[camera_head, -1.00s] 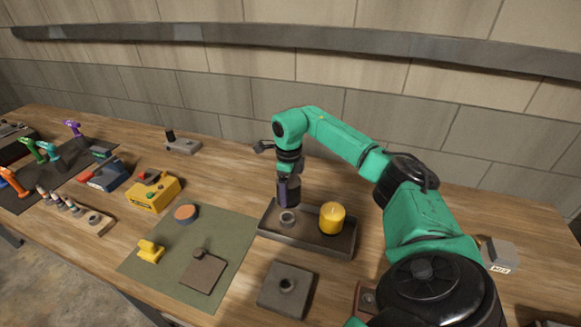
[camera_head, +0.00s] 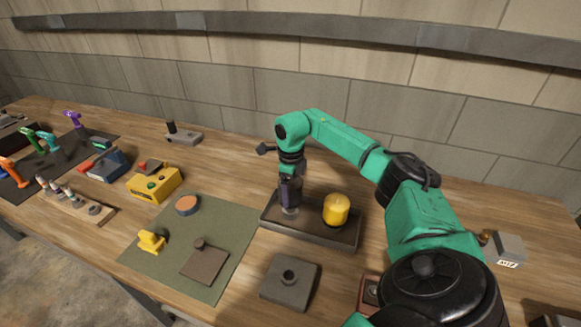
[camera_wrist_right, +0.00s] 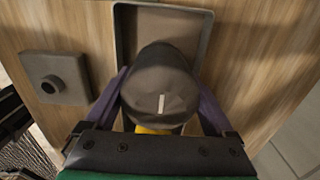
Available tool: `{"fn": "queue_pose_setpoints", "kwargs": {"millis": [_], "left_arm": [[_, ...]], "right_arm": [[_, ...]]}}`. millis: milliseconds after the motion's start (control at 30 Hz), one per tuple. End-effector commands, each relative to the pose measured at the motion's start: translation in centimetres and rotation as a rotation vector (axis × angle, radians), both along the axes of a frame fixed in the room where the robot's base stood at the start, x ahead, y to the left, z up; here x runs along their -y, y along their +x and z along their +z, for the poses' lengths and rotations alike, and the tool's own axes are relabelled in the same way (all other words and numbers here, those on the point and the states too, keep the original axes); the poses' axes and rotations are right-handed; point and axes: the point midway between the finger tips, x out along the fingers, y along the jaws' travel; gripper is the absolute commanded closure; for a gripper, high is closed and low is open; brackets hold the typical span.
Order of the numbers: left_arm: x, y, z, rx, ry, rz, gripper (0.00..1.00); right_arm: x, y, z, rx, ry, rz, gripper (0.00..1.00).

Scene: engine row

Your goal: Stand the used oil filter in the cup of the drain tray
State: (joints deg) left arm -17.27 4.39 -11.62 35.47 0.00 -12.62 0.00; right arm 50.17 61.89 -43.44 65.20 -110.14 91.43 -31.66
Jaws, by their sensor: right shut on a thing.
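My right gripper (camera_head: 290,200) is shut on the used oil filter, which shows as a dark grey cylinder with a white mark (camera_wrist_right: 160,88) in the right wrist view. In the head view the filter is mostly hidden by the fingers. It is upright over the left part of the drain tray (camera_head: 330,237), at the cup. I cannot tell whether its base is inside the cup or just above it. The tray is dark and rectangular, and its rim (camera_wrist_right: 207,38) shows in the wrist view. My left gripper is not in view.
A grey block with a round stub (camera_head: 290,284) lies in front. A green mat (camera_head: 224,240) with small parts and a yellow box (camera_head: 154,184) are to the left.

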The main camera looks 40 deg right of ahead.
Motion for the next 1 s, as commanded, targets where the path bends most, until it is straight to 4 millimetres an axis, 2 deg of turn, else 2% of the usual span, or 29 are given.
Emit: {"fn": "queue_pose_setpoints", "kwargs": {"millis": [400, 800, 833, 867, 1000], "left_arm": [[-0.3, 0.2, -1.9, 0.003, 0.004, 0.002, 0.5], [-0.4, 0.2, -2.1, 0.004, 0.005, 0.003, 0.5], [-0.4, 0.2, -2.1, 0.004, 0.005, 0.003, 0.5], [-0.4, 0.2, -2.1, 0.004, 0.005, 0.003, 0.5], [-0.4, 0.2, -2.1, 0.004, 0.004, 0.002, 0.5]], "right_arm": [[0.0, 0.0, -2.7, 0.0, 0.0, 0.001, 0.74], [0.0, 0.0, -3.2, 0.001, 0.0, 0.001, 0.74], [0.0, 0.0, -3.2, 0.001, 0.0, 0.001, 0.08], [0.0, 0.0, -3.2, 0.001, 0.0, 0.001, 0.0], [0.0, 0.0, -3.2, 0.001, 0.0, 0.001, 0.0]]}}
